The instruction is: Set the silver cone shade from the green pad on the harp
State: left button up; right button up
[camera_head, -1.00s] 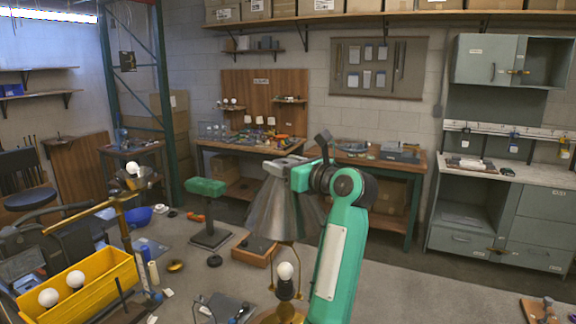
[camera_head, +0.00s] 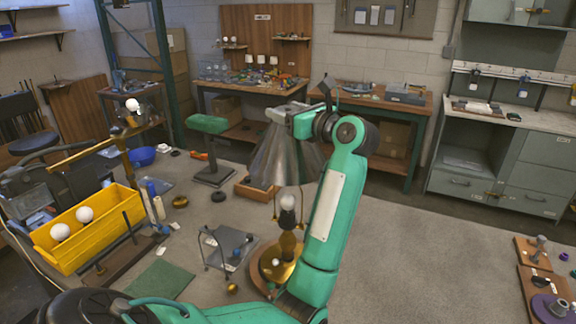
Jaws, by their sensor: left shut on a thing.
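The silver cone shade (camera_head: 276,158) hangs wide end down, roughly upright, in the middle of the head view. My left gripper (camera_head: 288,112) is shut on its narrow top. The green pad (camera_head: 160,281) lies bare at the lower left. My right gripper is out of view.
A yellow bin (camera_head: 88,228) with white bulbs stands at the left. A small wire rack (camera_head: 228,248) sits just left of the lamp. A green-topped stand (camera_head: 208,125) and wooden tray (camera_head: 243,190) are behind. Open floor lies to the right, before boards with parts (camera_head: 540,270).

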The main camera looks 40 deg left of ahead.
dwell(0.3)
pick_arm(q)
jog(key=shift+f+b, duration=1.95)
jog(key=shift+f, duration=0.05)
jog(key=shift+f+b, duration=1.85)
jog(key=shift+f, duration=0.15)
jog(key=shift+f+b, duration=1.7)
jog(key=shift+f, duration=0.1)
jog(key=shift+a+f, duration=0.1)
jog(key=shift+f, duration=0.15)
jog(key=shift+s+a+f, duration=0.15)
jog(key=shift+a, duration=0.2)
jog(key=shift+f+b, duration=0.1)
jog(key=shift+b, duration=0.25)
